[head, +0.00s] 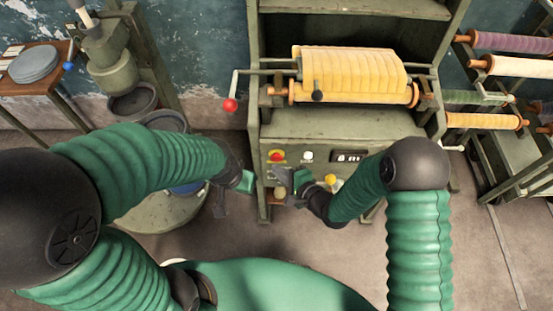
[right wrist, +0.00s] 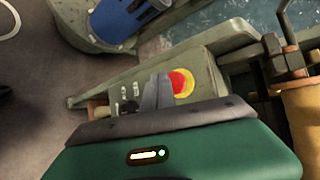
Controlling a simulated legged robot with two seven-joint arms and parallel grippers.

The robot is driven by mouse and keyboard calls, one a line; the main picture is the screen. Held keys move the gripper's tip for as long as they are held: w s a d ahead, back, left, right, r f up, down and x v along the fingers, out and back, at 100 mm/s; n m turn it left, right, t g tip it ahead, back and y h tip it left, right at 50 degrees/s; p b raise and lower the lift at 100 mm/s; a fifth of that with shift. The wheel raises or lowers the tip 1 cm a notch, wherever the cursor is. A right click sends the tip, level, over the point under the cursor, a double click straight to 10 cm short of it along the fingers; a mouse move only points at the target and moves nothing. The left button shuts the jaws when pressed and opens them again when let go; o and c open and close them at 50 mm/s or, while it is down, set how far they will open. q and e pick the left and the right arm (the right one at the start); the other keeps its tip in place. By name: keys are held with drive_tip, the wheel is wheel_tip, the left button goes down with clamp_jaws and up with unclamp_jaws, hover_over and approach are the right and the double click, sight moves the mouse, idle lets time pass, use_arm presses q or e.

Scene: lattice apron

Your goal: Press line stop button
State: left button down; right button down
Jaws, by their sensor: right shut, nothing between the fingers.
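A red button (head: 276,156) on a yellow surround sits at the left of the olive machine's front panel (head: 325,125). No label on it is readable. In the right wrist view the red button (right wrist: 180,83) shows just right of the finger tips, its left edge partly covered by them. My right gripper (head: 283,178) is shut and empty, in front of the panel and just below the button in the head view. Its fingers also show in the right wrist view (right wrist: 157,92). I cannot tell whether they touch the panel. My left gripper (head: 225,195) hangs left of the machine, its jaws unclear.
A white button (head: 307,157), a display (head: 349,156) and a yellow knob (head: 330,179) are to the right of the red button. A crank with a red ball (head: 230,104) sticks out at the left, beside a yellow roll (head: 350,75). A blue container (right wrist: 125,20) stands nearby.

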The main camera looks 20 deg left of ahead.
drive_tip(key=shift+w+r, duration=0.1)
idle(0.5)
drive_tip(key=shift+w+a, duration=0.1)
drive_tip(key=shift+w, duration=0.2)
drive_tip(key=shift+w+a, duration=0.1)
drive_tip(key=shift+w, duration=0.3)
idle(0.8)
drive_tip(key=shift+s+d+p, duration=0.25)
drive_tip(key=shift+s+p, duration=0.2)
drive_tip(key=shift+s, duration=0.35)
drive_tip(key=shift+s, duration=0.1)
drive_tip(key=shift+s+d+p, duration=0.15)
drive_tip(key=shift+s+d, duration=0.1)
drive_tip(key=shift+s, duration=0.55)
drive_tip(key=shift+s+d+p, duration=0.15)
drive_tip(key=shift+s+d, duration=0.05)
drive_tip(key=shift+s, duration=0.55)
drive_tip(key=shift+s+d+p, duration=0.15)
drive_tip(key=shift+s+d, duration=0.1)
drive_tip(key=shift+s, duration=0.55)
